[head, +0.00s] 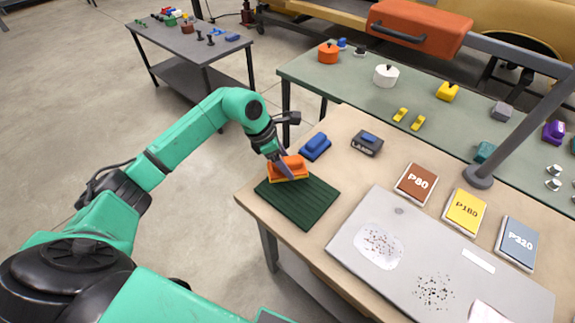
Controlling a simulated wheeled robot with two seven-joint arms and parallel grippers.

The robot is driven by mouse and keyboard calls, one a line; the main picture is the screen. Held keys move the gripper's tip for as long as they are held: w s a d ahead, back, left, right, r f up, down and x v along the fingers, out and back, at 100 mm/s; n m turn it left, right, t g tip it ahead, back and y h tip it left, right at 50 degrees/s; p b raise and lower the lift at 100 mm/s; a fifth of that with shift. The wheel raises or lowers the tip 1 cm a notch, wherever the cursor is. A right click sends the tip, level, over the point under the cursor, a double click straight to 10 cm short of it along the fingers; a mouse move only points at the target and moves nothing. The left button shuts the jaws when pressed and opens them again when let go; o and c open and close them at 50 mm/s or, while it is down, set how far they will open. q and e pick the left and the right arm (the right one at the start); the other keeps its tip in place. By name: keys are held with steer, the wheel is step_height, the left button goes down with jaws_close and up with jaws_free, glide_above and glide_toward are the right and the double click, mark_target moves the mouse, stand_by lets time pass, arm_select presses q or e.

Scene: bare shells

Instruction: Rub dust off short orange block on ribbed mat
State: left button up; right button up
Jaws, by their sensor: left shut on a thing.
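The short orange block (293,170) has a raised grip on top and a lighter yellow-orange base. It is over the back edge of the dark green ribbed mat (303,205), which lies at the left corner of the tan bench. My left gripper (283,164) reaches down from the left and is shut on the orange block. The fingers hide part of the block. I cannot tell whether its underside touches the mat. My right gripper is not in view.
P80 (416,184), P180 (465,212) and P220 (517,243) pads lie to the right. A grey panel (450,256) with spotted patches covers the front. A lamp post (520,125) rises behind.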

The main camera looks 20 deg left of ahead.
arm_select(q)
steer(key=shift+w+a+r+p, duration=0.15)
steer(key=shift+r+p, duration=0.25)
steer(key=shift+r, duration=1.15)
